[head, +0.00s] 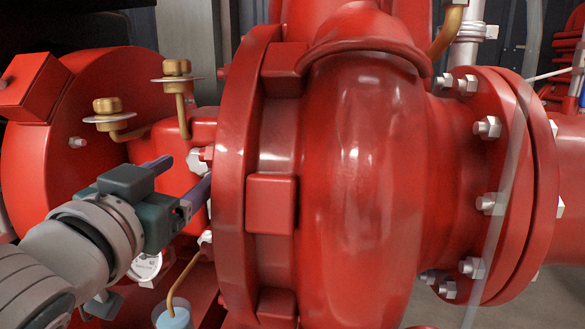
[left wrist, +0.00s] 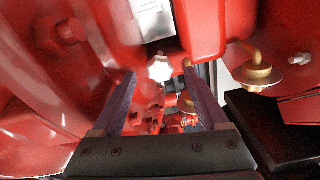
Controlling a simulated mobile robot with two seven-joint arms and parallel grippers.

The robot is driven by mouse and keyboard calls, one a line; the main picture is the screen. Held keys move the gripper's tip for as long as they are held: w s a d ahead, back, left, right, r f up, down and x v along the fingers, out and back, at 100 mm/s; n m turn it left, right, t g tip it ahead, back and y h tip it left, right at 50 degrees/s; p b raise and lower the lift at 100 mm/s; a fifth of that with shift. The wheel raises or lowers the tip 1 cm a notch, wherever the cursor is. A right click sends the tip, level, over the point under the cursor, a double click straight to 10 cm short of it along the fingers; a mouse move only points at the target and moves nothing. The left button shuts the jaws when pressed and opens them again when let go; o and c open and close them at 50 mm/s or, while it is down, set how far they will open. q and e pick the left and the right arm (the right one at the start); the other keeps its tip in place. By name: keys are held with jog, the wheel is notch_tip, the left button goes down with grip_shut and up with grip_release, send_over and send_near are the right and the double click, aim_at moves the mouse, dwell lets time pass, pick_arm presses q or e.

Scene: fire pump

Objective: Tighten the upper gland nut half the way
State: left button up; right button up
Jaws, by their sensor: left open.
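A pale hex nut (head: 205,153), apparently the upper gland nut, shows at the left edge of the red pump casing (head: 360,150). A second pale nut (head: 205,237) sits lower on the same edge. My left gripper (head: 186,170) is open, and its purple fingers point toward the casing close to the upper nut. One finger partly hides the space between the nuts. In the left wrist view the open fingers (left wrist: 160,80) stand either side of a bright, pale nut (left wrist: 160,68) lying beyond the tips. I cannot tell if either finger touches it. My right gripper is not in view.
Two brass caps on bent pipes (head: 108,105) (head: 175,68) stand above my left gripper. A round gauge (head: 145,265) and a cup of blue liquid (head: 172,318) with a copper tube are below. A bolted flange (head: 500,190) is at right.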

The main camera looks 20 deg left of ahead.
aim_at(201, 161)
pick_arm(q)
jog(key=shift+x, duration=1.25)
